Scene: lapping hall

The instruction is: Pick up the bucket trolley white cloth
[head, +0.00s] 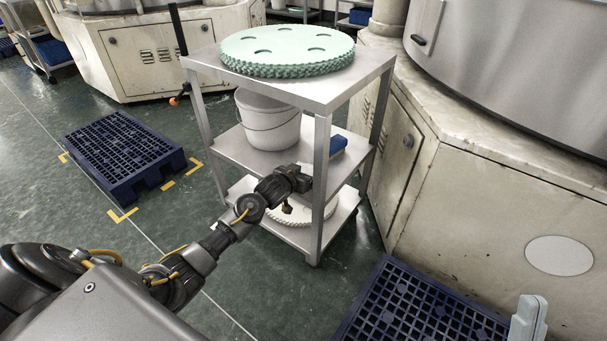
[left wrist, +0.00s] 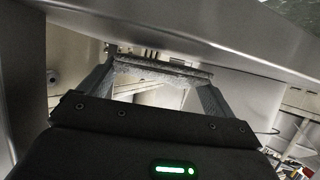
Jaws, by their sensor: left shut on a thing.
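My left gripper (head: 304,180) reaches in at the front of a metal trolley (head: 322,150), beside its front post and close to the middle shelf. In the left wrist view its two fingers (left wrist: 160,78) are shut on a thin, shaded, greyish strip (left wrist: 158,68), which looks like an edge of the white cloth. The cloth cannot be made out in the head view, where the gripper and post cover that spot. A white bucket (head: 268,122) with a wire handle stands on the middle shelf.
A pale green perforated disc stack (head: 288,48) lies on the trolley's top. A blue thing (head: 338,144) lies on the middle shelf, a pale disc (head: 290,212) below. Blue pallets lie left (head: 122,152) and front right (head: 420,310). A large machine (head: 490,200) stands close right.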

